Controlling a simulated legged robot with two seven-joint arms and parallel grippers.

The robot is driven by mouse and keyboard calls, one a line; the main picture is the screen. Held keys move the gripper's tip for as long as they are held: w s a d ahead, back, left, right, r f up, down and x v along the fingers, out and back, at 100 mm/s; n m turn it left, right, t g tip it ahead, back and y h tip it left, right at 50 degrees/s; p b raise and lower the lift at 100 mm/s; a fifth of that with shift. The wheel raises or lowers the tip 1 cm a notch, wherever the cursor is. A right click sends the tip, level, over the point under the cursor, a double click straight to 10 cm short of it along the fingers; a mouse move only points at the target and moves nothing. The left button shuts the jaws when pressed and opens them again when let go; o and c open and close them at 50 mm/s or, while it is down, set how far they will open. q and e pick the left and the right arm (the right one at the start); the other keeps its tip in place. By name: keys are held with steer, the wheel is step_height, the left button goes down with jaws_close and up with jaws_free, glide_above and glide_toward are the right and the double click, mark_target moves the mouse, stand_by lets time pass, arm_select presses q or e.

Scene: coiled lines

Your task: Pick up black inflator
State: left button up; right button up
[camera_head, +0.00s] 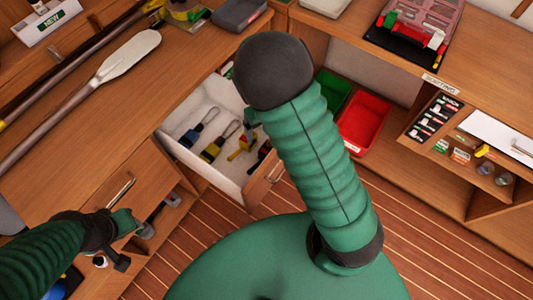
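I cannot pick out a black inflator with certainty. An open white-lined drawer (187,108) holds several small items, among them a blue piece with a loop (191,137) and a yellow-and-dark piece with a loop (212,150). A yellow item (241,141) lies beside them, and a dark item at the drawer's right side is partly hidden by my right arm. My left gripper (124,243) is at the lower left, beside the cabinet's front and apart from the open drawer. Its fingers are too unclear to judge. My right arm crosses the middle; its gripper does not show.
A long paddle (130,55) lies on the wooden worktop (100,130) at left. Green (331,94) and red (363,122) bins sit right of my arm. A shelf unit with small parts (464,145) stands at right. Striped floor (450,245) is clear at lower right.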

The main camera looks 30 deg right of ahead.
mark_target(267, 147)
step_height(267, 147, down, 11)
steer(key=b, duration=0.2)
steer(key=shift+r+b, duration=0.15)
steer(key=shift+b, duration=0.25)
steer(key=f, duration=0.1)
steer(key=f+b, duration=0.1)
steer(key=f, duration=0.3)
steer(key=shift+w+d+b, duration=0.1)
steer(key=shift+d+b, duration=0.25)
steer(key=shift+d, duration=0.05)
steer(key=shift+f, duration=0.1)
steer(key=shift+c, duration=1.4)
steer(key=c, duration=1.4)
